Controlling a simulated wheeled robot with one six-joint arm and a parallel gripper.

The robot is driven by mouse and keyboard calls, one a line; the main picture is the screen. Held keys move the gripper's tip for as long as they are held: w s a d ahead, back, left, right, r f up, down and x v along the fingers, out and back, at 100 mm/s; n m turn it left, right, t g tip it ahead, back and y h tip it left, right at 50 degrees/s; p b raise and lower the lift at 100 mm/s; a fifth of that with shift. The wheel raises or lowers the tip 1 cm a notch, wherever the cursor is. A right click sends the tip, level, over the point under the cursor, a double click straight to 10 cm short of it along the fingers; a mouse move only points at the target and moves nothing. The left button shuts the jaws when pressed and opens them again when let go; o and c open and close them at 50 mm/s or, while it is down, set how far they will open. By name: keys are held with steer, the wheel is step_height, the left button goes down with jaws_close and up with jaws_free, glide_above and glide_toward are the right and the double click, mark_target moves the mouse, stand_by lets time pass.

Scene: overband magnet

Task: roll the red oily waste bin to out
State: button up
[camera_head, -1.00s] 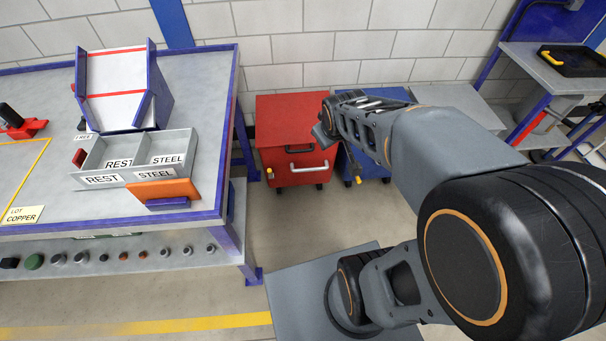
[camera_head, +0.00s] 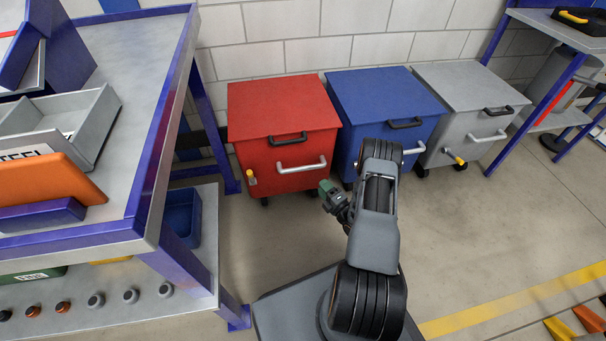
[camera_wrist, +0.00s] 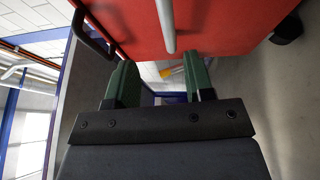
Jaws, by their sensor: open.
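The red bin (camera_head: 285,105) stands on casters against the wall, left of the blue bin. Its front carries a silver bar handle (camera_head: 301,168), a black handle (camera_head: 288,139) near the lid and a small yellow-tipped lever (camera_head: 252,182) low at the left. My gripper (camera_head: 332,192) is in front of its right front corner, below the silver handle's level in the picture. In the wrist view, its green fingers (camera_wrist: 160,78) are apart and empty. The red front (camera_wrist: 225,20) and silver bar (camera_wrist: 167,25) show just beyond them. The bin's far casters are hidden.
The blue bin (camera_head: 385,105) and grey bin (camera_head: 470,105) stand close on the right. A blue-edged workbench (camera_head: 150,110) stands close on the left, its lower shelf reaching toward the floor area. Open floor (camera_head: 480,215) lies in front, with a yellow line (camera_head: 520,305).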

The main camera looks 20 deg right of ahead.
mark_target(305, 168)
steer(key=shift+t, duration=0.4)
steer(key=b+x, duration=0.1)
steer(key=x, duration=0.3)
steer(key=f+b+x, duration=0.1)
steer(key=b+x, duration=0.1)
steer(key=x, duration=0.2)
steer(key=b+x, duration=0.1)
steer(key=x, duration=0.3)
steer(key=shift+w+a+f, duration=0.15)
steer(key=shift+f, duration=0.25)
steer(key=shift+c, duration=0.3)
jaws_close()
